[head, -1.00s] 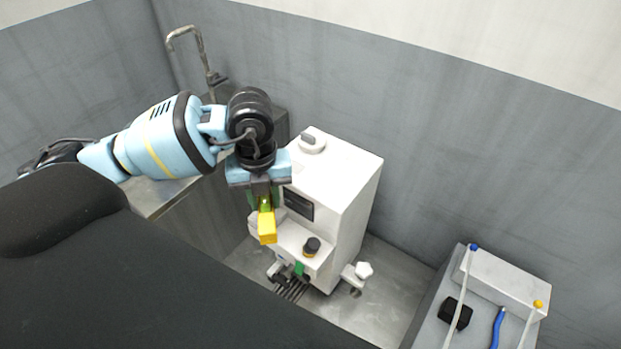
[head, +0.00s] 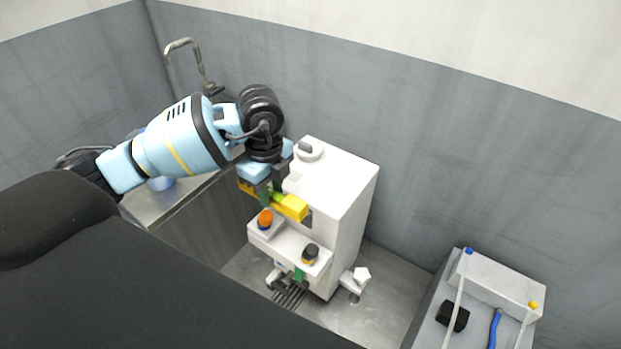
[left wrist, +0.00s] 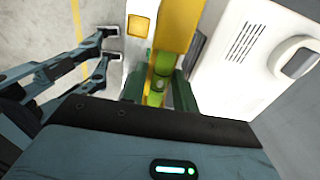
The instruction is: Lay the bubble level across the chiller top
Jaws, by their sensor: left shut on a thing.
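The bubble level is a yellow bar (head: 291,206) with a green vial section; it also shows in the left wrist view (left wrist: 178,22). My left gripper (head: 267,194) is shut on it around the green middle, in front of the chiller's upper front edge. The chiller is a white box (head: 340,185) with a flat top bearing a round white cap with a grey handle (head: 309,149) near the back. The level hangs in front of the chiller, not on its top. The level partly covers the chiller's front.
An orange knob (head: 265,218) and a black knob (head: 310,252) sit on the chiller's front ledge. A metal faucet (head: 185,43) rises over the counter at the back left. A white unit with blue and yellow fittings (head: 505,283) stands at the right.

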